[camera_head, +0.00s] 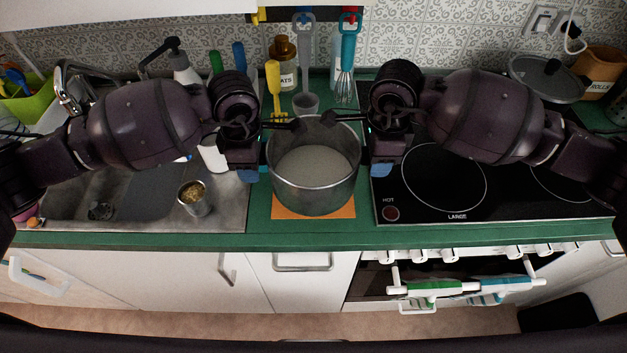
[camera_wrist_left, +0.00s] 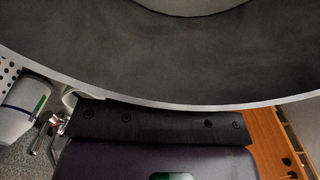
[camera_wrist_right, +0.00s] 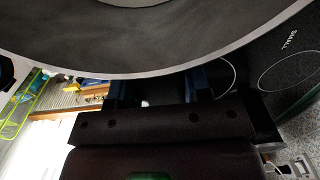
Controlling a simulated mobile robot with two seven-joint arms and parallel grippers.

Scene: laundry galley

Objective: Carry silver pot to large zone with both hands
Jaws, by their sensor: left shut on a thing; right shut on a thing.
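The silver pot (camera_head: 313,190) stands upright over an orange mat (camera_head: 340,211) on the green counter, between the sink and the cooktop. I cannot tell whether it touches the mat. My left gripper (camera_head: 268,150) is shut on the pot's left side. My right gripper (camera_head: 362,148) is shut on its right side. The pot's rim also crosses the left wrist view (camera_wrist_left: 180,106) and the right wrist view (camera_wrist_right: 160,72). The handles are hidden by the grippers. The cooktop (camera_head: 510,205) at right has ring markings, and its front ring (camera_head: 444,178) is labelled LARGE.
A sink (camera_head: 130,205) with a metal can (camera_head: 194,198) lies at left. A jar (camera_head: 285,68) and hanging utensils (camera_head: 347,65) are behind the pot. A lidded pan (camera_head: 545,78) sits at the cooktop's back right. The large ring is clear.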

